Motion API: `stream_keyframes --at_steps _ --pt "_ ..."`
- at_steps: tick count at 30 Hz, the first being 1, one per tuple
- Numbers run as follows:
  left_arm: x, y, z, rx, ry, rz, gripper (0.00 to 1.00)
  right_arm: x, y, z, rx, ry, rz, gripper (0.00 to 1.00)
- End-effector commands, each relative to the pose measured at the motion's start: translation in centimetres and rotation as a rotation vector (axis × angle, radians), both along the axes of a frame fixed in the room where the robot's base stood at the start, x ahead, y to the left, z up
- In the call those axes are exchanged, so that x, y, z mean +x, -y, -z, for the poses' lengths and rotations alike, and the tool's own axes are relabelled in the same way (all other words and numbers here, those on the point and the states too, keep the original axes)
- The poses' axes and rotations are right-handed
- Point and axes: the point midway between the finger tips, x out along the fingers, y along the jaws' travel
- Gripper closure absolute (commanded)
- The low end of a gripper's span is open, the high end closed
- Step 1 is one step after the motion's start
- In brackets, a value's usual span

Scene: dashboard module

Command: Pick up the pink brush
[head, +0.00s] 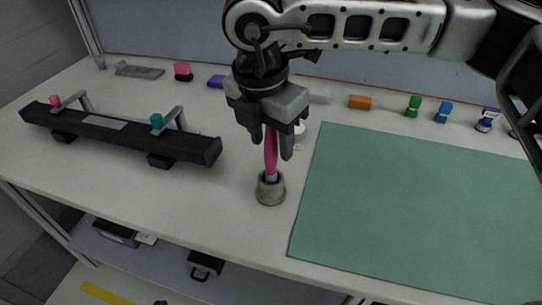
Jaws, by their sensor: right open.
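The pink brush (270,152) stands upright in a small grey round holder (271,190) on the table, left of the green mat. My right gripper (272,150) points down over the brush, with its fingers on either side of the pink handle. The fingers are open, and the handle's upper end is hidden between them and the gripper body. Whether a finger touches the handle I cannot tell. My left gripper is not in view.
A black bar module (120,137) with raised brackets lies at the left. A green mat (420,205) covers the right. Small blocks, including an orange one (360,102), and bottles line the back.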

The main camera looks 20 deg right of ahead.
Motion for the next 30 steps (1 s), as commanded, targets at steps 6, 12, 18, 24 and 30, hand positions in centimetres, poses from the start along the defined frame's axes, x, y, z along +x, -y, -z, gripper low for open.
stream_keyframes --at_steps 6,12,18,24,30 --pt "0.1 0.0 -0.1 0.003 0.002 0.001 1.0 0.0 0.1 1.1 0.0 0.001 -0.002 0.54" --pt "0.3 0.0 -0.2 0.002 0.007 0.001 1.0 0.1 0.1 1.1 0.0 0.001 -0.001 0.74" --pt "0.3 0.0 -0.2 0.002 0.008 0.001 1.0 0.1 0.1 1.0 0.0 0.001 -0.001 1.0" --pt "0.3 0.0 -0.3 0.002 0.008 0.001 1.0 0.1 0.1 0.9 0.001 0.002 -0.001 1.0" --pt "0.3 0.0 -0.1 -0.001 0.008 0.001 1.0 0.2 0.1 -1.6 0.002 0.006 -0.001 1.0"
